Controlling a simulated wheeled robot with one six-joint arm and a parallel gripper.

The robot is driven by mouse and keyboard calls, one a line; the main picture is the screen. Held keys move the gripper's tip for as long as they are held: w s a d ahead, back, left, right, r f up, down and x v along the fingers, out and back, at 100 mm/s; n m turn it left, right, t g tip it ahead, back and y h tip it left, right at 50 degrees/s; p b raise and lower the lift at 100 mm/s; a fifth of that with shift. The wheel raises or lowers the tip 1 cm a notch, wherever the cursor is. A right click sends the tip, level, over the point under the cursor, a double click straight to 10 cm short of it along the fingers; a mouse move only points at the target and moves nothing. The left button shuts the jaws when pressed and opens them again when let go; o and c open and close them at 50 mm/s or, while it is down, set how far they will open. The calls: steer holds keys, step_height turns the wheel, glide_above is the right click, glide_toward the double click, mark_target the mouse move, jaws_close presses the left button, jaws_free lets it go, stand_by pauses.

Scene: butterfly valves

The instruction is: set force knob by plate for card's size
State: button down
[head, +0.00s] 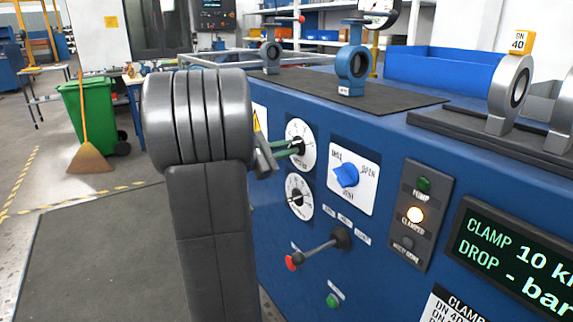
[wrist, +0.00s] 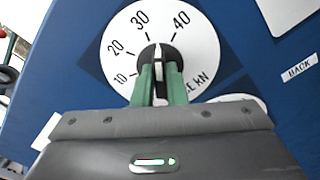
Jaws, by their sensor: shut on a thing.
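The force knob (wrist: 158,54) is black with a white line, on a white dial (wrist: 199,42) marked 10, 20, 30, 40 and kN. My gripper (wrist: 160,88) is shut on the knob, its two green fingers on either side. In the head view my gripper (head: 285,149) reaches the upper white dial (head: 303,132) from the left. The white line points up, between 30 and 40, but which end is the pointer is unclear. The plate (head: 449,308) headed CLAMP is cut off; its forces are out of view.
The display (head: 515,262) reads CLAMP 10 and DROP - bar. The CLAMPED lamp (head: 415,214) is lit. A lower dial (head: 299,196), blue selector (head: 346,175) and red-tipped lever (head: 318,249) sit close by. Valves (head: 352,66) and a blue bin (head: 440,70) are on top.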

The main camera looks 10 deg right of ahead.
steer(key=shift+f+m+b, duration=0.15)
steer(key=shift+m+b, duration=2.65)
steer(key=shift+b, duration=0.6)
steer(key=c, duration=1.5)
jaws_free()
steer(key=shift+o, duration=0.2)
steer(key=p+v, duration=0.2)
steer(key=v, duration=1.2)
steer(key=shift+p, duration=0.35)
